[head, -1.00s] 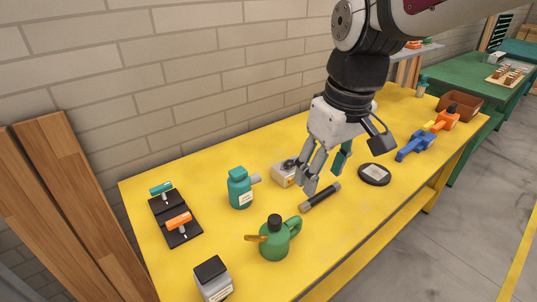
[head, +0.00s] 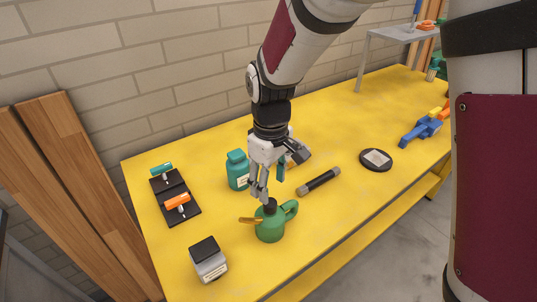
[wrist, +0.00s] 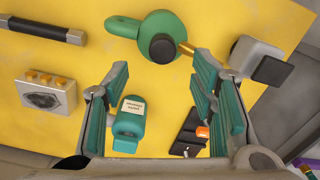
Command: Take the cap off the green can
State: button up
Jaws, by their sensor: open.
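The green can (head: 270,229) stands upright on the yellow table, with a handle on its right and a brass spout on its left. Its black cap (head: 270,206) sits on top. In the wrist view the can (wrist: 166,24) is at the top centre with the cap (wrist: 162,47) seen from above. My gripper (head: 261,196) is open and empty, pointing down just above and behind the cap in the head view. In the wrist view the gripper (wrist: 163,90) has its fingers spread, with the cap beyond their tips. I see no contact.
A teal bottle (head: 237,172) stands behind left of the can, and a grey box with a black lid (head: 208,259) stands front left. A black bar (head: 318,181) lies to the right.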

aim_at(270, 202)
jog(key=shift+s+f+p, duration=0.15)
jog(key=shift+f, duration=1.3)
jog(key=shift+s+f+p, duration=0.1)
jog(key=shift+f+p, duration=0.05)
jog(key=shift+f, duration=1.25)
jog(key=c, duration=0.9)
